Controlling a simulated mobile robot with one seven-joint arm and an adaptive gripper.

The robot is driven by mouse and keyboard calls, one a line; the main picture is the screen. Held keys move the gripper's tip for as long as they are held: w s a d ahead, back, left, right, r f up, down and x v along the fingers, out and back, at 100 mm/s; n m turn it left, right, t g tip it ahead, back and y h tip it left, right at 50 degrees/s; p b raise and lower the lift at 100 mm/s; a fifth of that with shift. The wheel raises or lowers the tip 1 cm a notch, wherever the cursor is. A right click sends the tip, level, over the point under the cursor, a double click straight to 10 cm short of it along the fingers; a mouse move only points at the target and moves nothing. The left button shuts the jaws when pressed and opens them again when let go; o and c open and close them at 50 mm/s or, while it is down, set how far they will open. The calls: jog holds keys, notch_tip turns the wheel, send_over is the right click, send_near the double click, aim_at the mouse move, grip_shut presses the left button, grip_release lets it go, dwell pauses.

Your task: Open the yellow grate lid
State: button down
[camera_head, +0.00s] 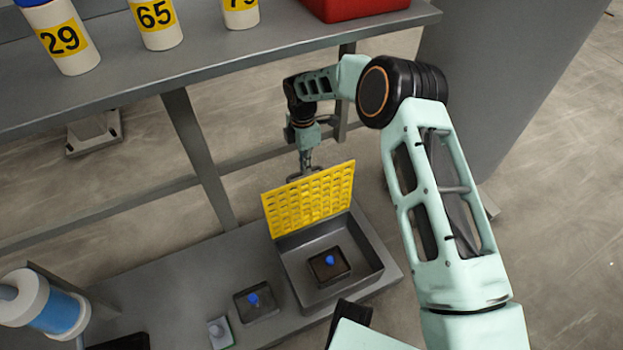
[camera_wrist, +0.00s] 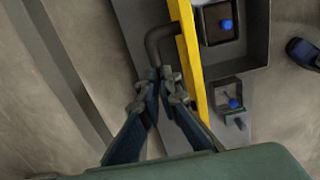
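The yellow grate lid (camera_head: 309,199) stands up steeply along the back edge of the grey box (camera_head: 372,272), so the box interior is uncovered. In the wrist view the lid (camera_wrist: 189,59) shows nearly edge-on as a yellow strip. A dark bent handle (camera_wrist: 152,47) sticks out from its left side. My gripper (camera_head: 306,168) is behind the lid, by its upper edge. In the wrist view its two fingertips (camera_wrist: 156,84) are close together with a narrow gap, right at the lower end of the handle. I cannot tell whether they clasp it.
Inside the box is a dark square fitting with a blue knob (camera_head: 330,260); a similar blue knob (camera_head: 253,299) is beside the box. A shelf (camera_head: 205,65) with numbered bottles (camera_head: 62,38) and a red bin (camera_head: 355,8) stands behind. A blue-and-white cylinder (camera_head: 57,312) is at left.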

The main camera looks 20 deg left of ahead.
aim_at(307, 196)
jog(key=c, duration=2.7)
grip_release()
jog(key=shift+s+d+f+g+h, duration=0.2)
jog(key=shift+d+f, duration=0.1)
jog(key=shift+f, duration=0.35)
jog(key=shift+s+d+f+g+h, duration=0.1)
jog(key=shift+s+d+f, duration=0.15)
jog(key=shift+f, duration=0.35)
jog(key=shift+o, duration=1.2)
jog(key=shift+d+r, duration=0.1)
jog(key=shift+o, duration=2.5)
jog(key=shift+f, duration=0.2)
jog(key=shift+w+a+r+p, duration=0.1)
jog(key=shift+a+r+p, duration=0.1)
jog(key=shift+r+p, duration=0.1)
